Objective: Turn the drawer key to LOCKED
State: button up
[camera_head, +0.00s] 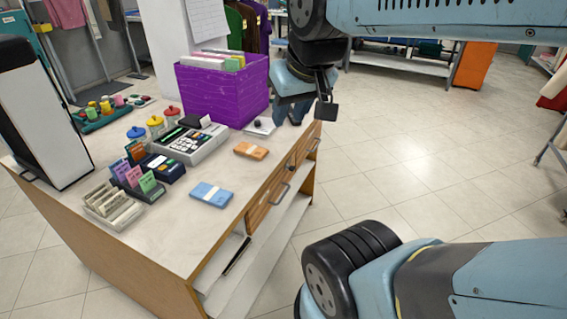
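The wooden counter (178,236) has light-wood drawer fronts (262,208) along its right side, with a metal handle (281,194) on the nearer one. Another drawer front (301,153) lies farther back, close to my gripper. A small dark fitting (291,167) shows between the handles; I cannot tell whether it is the key or a lock. No key or LOCKED marking can be made out. My gripper (306,113) hangs at the far right corner of the counter, pointing down. Its fingers are dark and partly hidden by my wrist, so its opening and any contact are unclear.
An open shelf (262,262) sits below the drawers. Tiled floor (420,160) right of the counter is clear.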

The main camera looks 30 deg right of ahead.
jog(key=w+f+m+g+y, duration=0.4)
jog(key=w+f+m+g, duration=0.1)
jog(key=w+f+m, duration=0.6)
jog(key=n+t+y, duration=0.1)
jog(key=n+t, duration=1.6)
jog(key=n, duration=1.5)
send_near(291, 168)
jog(key=x, duration=0.8)
jog(key=shift+d+f, duration=0.2)
jog(key=shift+d, duration=0.1)
jog(key=shift+w, duration=0.1)
